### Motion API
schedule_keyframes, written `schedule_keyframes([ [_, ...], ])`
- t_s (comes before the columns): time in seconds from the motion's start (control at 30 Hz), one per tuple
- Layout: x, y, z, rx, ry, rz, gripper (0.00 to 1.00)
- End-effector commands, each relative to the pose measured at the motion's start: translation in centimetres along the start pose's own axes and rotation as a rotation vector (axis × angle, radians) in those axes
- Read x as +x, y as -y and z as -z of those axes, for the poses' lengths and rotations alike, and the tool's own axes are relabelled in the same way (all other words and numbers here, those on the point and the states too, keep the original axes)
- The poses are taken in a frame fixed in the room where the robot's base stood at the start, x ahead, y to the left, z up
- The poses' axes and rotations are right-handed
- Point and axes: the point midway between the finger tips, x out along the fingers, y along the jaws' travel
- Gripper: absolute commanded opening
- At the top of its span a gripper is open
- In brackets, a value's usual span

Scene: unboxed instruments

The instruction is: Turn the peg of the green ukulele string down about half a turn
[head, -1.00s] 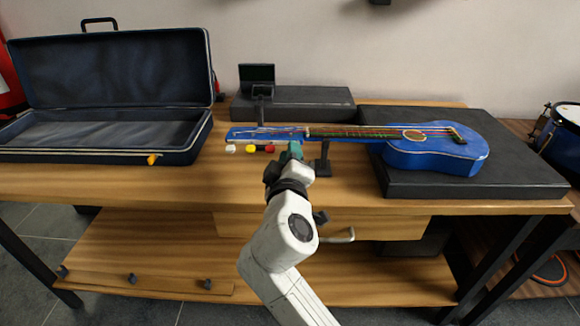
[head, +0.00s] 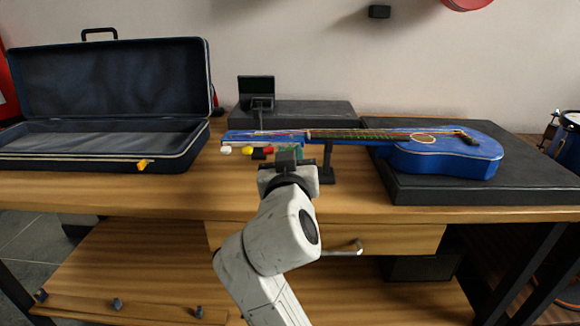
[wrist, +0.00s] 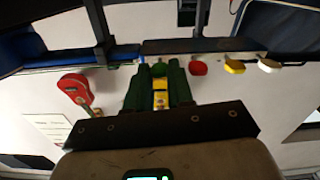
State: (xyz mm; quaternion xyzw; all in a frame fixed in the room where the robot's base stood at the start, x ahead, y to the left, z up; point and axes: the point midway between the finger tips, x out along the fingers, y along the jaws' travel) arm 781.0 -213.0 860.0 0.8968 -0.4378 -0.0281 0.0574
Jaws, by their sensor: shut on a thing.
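The blue ukulele (head: 440,155) lies on its side with its body on a black pad and its neck reaching left. White (head: 226,150), yellow (head: 247,151) and red (head: 267,150) pegs show along the headstock's (head: 240,137) near edge. My gripper (head: 287,153) is at the green peg (head: 299,153), to the right of the red one. In the wrist view my gripper (wrist: 160,88) is shut on this peg, which the fingers largely hide. A small yellow patch shows between the fingers; I cannot tell what it is.
A black stand (head: 327,160) props the neck, close right of my gripper. A small dark-screened device (head: 256,92) stands behind the headstock. An open dark case (head: 110,150) is at the left. A red item (wrist: 76,90) shows in the wrist view.

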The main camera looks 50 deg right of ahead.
Motion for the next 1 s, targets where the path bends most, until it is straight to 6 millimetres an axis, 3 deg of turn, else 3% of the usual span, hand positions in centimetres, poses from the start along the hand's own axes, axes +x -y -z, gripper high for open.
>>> schedule_keyframes([
  [0.3,0.02,0.0,-0.09,0.11,0.001,0.0,0.0],
  [0.8,0.02,-0.02,0.0,0.129,0.001,-0.001,0.0],
  [0.83,0.02,-0.02,0.0,0.128,0.001,-0.001,0.23],
  [0.93,0.01,-0.01,0.0,0.128,0.0,-0.001,0.32],
  [1.0,0.01,-0.01,0.0,0.128,0.0,0.0,0.33],
])
